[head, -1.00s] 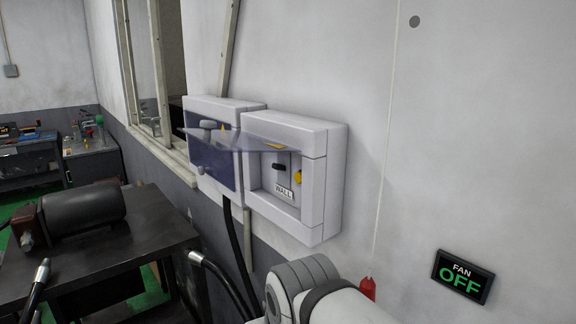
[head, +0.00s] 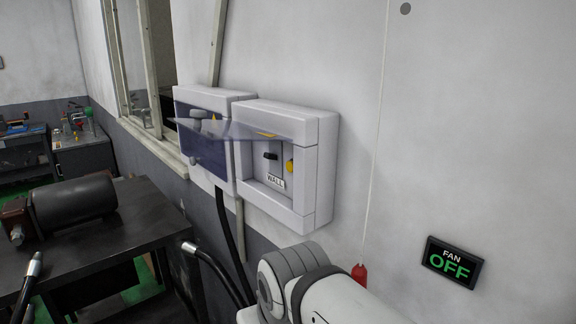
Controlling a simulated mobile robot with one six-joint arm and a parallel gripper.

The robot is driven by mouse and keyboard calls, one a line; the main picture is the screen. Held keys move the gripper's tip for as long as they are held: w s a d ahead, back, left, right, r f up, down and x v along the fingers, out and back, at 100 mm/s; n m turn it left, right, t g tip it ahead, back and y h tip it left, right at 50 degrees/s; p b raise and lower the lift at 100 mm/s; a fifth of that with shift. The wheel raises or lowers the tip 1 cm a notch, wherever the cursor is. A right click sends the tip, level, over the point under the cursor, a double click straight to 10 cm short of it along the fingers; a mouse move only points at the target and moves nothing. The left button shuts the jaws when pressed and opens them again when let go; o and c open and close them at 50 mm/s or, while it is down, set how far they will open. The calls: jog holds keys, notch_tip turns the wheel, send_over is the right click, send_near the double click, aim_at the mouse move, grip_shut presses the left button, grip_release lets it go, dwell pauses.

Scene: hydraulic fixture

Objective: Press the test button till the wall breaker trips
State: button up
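The wall breaker box (head: 312,165) is a white enclosure on the wall, with a label reading WALL (head: 276,181) inside. Its tinted cover (head: 215,130) is swung up and open. Inside are a black breaker lever (head: 270,156) and a round yellow button (head: 289,166) to its right. The lever's exact position is too small to tell. My arm shows at the bottom centre, below the box, but my gripper is out of view.
A second white box (head: 205,96) with a dark tinted cover is mounted left of it. A red pull handle (head: 360,274) hangs on a cord. A FAN OFF sign (head: 453,262) is at right. A dark table (head: 130,240) with a motor (head: 70,208) stands at left.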

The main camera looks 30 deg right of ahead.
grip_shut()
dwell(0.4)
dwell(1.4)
